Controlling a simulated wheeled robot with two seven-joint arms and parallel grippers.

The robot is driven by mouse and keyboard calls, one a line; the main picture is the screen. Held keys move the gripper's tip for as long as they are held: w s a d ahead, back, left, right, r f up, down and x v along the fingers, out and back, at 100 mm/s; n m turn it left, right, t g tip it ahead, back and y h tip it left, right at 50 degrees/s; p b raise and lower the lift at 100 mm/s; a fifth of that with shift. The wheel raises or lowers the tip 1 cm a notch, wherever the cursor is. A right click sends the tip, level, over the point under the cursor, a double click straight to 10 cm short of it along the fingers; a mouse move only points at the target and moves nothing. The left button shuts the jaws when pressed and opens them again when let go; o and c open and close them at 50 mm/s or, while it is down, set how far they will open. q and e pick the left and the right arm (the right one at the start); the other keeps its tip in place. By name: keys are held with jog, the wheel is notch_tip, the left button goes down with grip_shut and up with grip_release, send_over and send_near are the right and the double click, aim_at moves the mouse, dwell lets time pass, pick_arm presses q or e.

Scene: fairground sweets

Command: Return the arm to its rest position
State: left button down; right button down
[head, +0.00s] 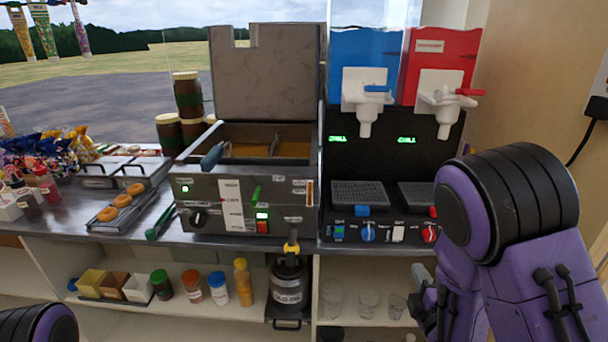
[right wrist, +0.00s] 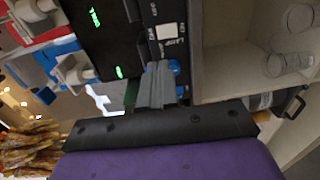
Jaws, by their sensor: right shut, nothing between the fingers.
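My right arm, purple and black, stands at the right of the head view. Its gripper (head: 421,274) is partly hidden by the arm, low in front of the slush machine. In the right wrist view the two grey fingers (right wrist: 156,86) are together with nothing between them. They point toward the machine's front panel (right wrist: 165,35), with its lettering and knobs. Only a dark rounded part of my left arm shows at the bottom left of the head view; my left gripper is out of view.
The fryer (head: 250,185) stands mid-counter, beside the blue and red slush machine (head: 392,130). A tray with doughnuts (head: 122,200) and wrapped sweets (head: 45,155) lie left. The shelf below holds bottles (head: 218,288), a labelled canister (head: 288,285) and clear cups (head: 332,298). A wooden wall (head: 535,90) bounds the right.

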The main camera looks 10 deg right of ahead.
jog(key=s+a+f+m+g, duration=0.1)
jog(key=s+f+m+g, duration=0.3)
jog(key=f+m, duration=0.5)
jog(key=s+a+f+m+g, duration=0.2)
jog(key=s+f+m+g, duration=0.1)
jog(key=f+m, duration=0.55)
jog(key=s+a+f+m+g, duration=0.1)
jog(key=s+f+m+g, duration=0.1)
jog(key=s+f, duration=0.4)
jog(key=s+a+f+m+g+y, duration=0.1)
jog(key=s+f+g, duration=0.3)
jog(key=s, duration=0.7)
jog(key=shift+s+a+f+m+y, duration=0.3)
jog(key=shift+a+f+m, duration=0.15)
jog(key=shift+a+f, duration=0.45)
jog(key=shift+d, duration=0.1)
